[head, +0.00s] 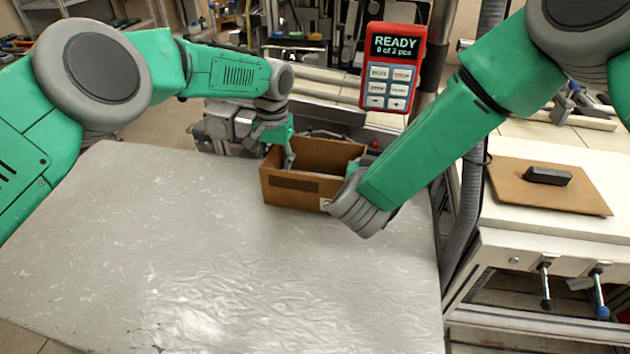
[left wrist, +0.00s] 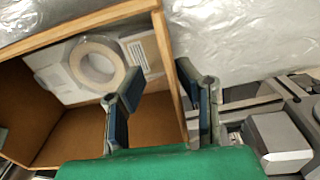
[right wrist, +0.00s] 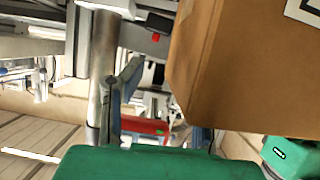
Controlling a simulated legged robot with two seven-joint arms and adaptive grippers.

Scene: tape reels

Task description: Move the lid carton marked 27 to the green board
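An open brown carton (head: 292,190) stands at the far edge of the grey table. Its white label (head: 325,204) is partly hidden by my right arm, so I cannot read a number. In the left wrist view the carton (left wrist: 80,40) holds a pale tape reel (left wrist: 98,60). My left gripper (head: 289,155) is open at the carton's left wall, one finger inside, one outside; its fingers show in the left wrist view (left wrist: 163,105). My right gripper (right wrist: 162,110) looks open at the carton's corner (right wrist: 215,90), one finger mostly hidden behind the carton. I see no green board.
The grey wrinkled table (head: 200,270) is clear in front of the carton. A brown board (head: 590,200) with a black block (head: 547,176) lies on a white bench at right. A red device (head: 391,68) reading READY stands behind the carton.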

